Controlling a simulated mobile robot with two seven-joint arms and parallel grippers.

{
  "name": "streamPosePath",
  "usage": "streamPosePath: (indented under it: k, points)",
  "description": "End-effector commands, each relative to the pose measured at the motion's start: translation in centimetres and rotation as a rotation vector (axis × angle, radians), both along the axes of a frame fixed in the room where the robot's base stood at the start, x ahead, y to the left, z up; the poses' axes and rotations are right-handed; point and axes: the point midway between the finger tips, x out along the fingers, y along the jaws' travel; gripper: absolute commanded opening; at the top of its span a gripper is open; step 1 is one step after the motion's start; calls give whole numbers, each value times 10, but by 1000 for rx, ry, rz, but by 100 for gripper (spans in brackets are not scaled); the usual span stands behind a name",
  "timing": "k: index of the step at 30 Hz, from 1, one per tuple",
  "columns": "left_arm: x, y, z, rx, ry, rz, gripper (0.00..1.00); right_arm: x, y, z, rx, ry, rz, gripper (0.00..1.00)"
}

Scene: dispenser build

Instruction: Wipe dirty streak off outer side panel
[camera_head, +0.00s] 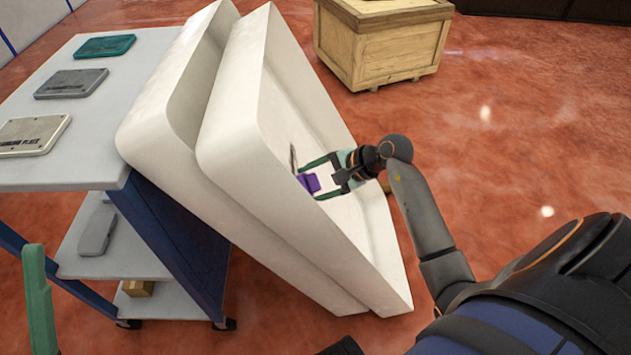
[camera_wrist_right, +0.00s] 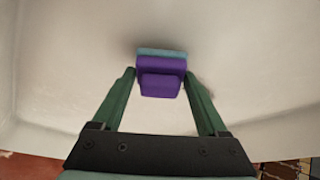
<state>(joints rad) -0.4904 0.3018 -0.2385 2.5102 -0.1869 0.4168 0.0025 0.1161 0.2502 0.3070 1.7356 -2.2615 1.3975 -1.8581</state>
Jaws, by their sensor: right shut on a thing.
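Two white panels lean against the cart; the right-hand panel (camera_head: 255,185) is a shallow shell with raised edges. A dark streak (camera_head: 293,157) shows on its inner face, just left of my right gripper. My right gripper (camera_head: 313,182) is shut on a purple scrubber (camera_head: 309,183). In the right wrist view the purple scrubber (camera_wrist_right: 161,78) has a teal pad (camera_wrist_right: 161,53) along its far side, at or very near the white surface; I cannot tell if it touches. A faint dark smudge shows beside the right finger there. Only a green finger of my left gripper (camera_head: 40,300) shows at the lower left.
A cart (camera_head: 90,165) at left carries several flat plates on top, with a grey item (camera_head: 97,232) and a small yellowish box (camera_head: 138,288) on its lower shelves. A wooden crate (camera_head: 385,45) stands behind the panels. The red floor at right is clear.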

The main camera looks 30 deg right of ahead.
Motion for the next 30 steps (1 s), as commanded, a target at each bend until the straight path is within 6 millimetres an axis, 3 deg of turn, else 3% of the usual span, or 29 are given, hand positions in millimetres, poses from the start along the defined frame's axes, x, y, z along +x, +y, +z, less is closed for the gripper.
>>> streamPosePath:
  k: [16, 30]
  points:
    - [0, 0, -6, 1, 0, 0, 50, 6, 6, -4, -1, -1, 0, 32]
    - [0, 0, -30, 1, 0, 0, 50, 35, -13, -4, -1, 0, 1, 32]
